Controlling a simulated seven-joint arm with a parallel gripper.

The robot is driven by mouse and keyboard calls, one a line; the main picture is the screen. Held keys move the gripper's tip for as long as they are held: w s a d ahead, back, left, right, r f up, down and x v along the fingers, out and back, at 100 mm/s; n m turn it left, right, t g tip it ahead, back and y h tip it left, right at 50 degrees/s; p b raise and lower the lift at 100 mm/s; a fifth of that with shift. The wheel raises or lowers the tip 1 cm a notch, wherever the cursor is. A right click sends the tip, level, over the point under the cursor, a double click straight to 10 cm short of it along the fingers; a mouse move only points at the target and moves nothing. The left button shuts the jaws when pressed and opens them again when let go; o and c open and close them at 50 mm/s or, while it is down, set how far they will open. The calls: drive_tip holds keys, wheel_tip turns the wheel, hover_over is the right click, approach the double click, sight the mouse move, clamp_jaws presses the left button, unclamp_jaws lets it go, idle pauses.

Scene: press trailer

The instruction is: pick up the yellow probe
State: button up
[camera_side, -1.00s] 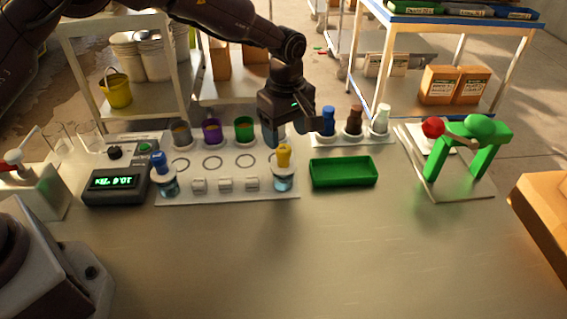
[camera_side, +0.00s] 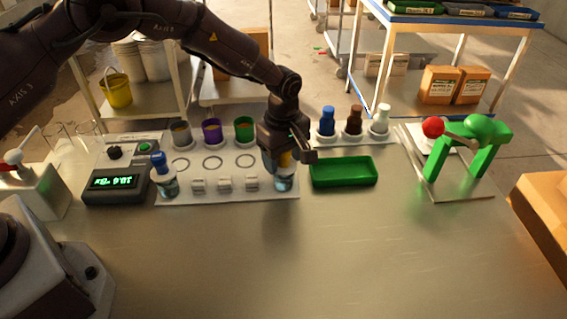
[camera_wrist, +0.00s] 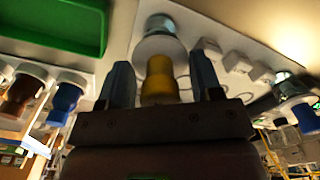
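The yellow probe (camera_wrist: 159,78) stands in a clear jar of bluish liquid (camera_wrist: 160,27) at the right end of the white rack. In the wrist view my gripper (camera_wrist: 160,80) is open, with one finger on each side of the yellow probe and a visible gap on both sides. In the side view my gripper (camera_side: 288,154) is down over the jar. It hides most of the yellow probe (camera_side: 286,159), and only a small yellow patch shows.
A green tray (camera_side: 343,172) lies just right of the jar. Blue, brown and white bottles (camera_side: 354,122) stand behind it. A blue-topped jar (camera_side: 163,176) and a meter box (camera_side: 115,183) are at the left. A green stand (camera_side: 478,135) is at the right. The front table is clear.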

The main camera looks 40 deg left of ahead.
drive_tip(key=shift+r, duration=0.15)
drive_tip(key=shift+c, duration=0.4)
drive_tip(key=shift+r, duration=0.25)
wheel_tip(320, 180, up, 2)
drive_tip(key=shift+r, duration=0.1)
drive_tip(key=s+a+r, duration=0.3)
drive_tip(key=s+r, duration=0.7)
drive_tip(key=s, duration=0.3)
drive_tip(key=w+a+f+n, duration=0.2)
drive_tip(key=a, duration=0.7)
drive_tip(key=w+a+f+n, duration=0.1)
drive_tip(key=w+a+f, duration=0.15)
drive_tip(key=a, duration=0.55)
drive_tip(key=w+a+f+n, duration=0.2)
drive_tip(key=w+a, duration=0.1)
drive_tip(key=a, duration=0.6)
drive_tip(key=shift+s+f, duration=0.15)
drive_tip(key=shift+f, duration=2.5)
drive_tip(key=shift+f, duration=0.65)
